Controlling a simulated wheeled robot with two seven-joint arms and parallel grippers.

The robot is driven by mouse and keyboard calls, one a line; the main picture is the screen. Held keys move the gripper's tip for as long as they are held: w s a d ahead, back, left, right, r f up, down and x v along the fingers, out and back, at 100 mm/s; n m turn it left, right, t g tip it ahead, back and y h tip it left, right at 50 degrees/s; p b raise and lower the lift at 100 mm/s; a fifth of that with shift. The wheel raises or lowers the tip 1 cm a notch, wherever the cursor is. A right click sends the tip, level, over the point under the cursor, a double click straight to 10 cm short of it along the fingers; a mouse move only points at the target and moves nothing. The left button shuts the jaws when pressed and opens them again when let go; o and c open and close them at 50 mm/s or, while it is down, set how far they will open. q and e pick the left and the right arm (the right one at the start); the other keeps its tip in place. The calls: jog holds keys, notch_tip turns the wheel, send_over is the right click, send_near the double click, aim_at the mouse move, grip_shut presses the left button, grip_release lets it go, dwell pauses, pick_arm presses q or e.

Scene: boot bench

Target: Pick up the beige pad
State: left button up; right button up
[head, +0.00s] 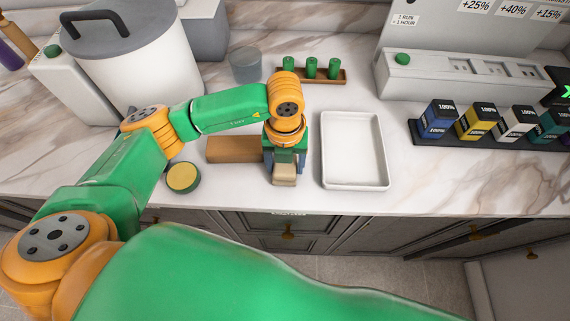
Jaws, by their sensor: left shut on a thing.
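The beige pad (284,175) is a small pale block near the front edge of the marble counter. My left gripper (284,165) points down over it and is shut on it, one finger on each side. The gripper and wrist hide the pad's rear part. I cannot tell whether the pad still touches the counter. My right gripper is not in view.
An empty white tray (354,184) stands close on the right. Behind are a rack with green pegs (343,76) and a grey cup (245,67).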

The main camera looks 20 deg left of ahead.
aim_at(280, 165)
pick_arm(q)
jog(key=shift+r+b, duration=0.3)
jog(key=shift+b, duration=0.1)
jog(key=r, duration=0.1)
jog(key=r+b, duration=0.1)
jog(key=a+r, duration=0.1)
jog(key=shift+s+r+b, duration=0.3)
jog(key=shift+s+b, duration=0.05)
jog(key=s+a+r+b, duration=0.1)
jog(key=s+a+r, duration=0.7)
jog(key=s, duration=0.1)
jog(key=shift+s+a+r+b, duration=0.2)
jog(key=shift+a+r+b, duration=0.1)
jog(key=shift+a+r, duration=0.1)
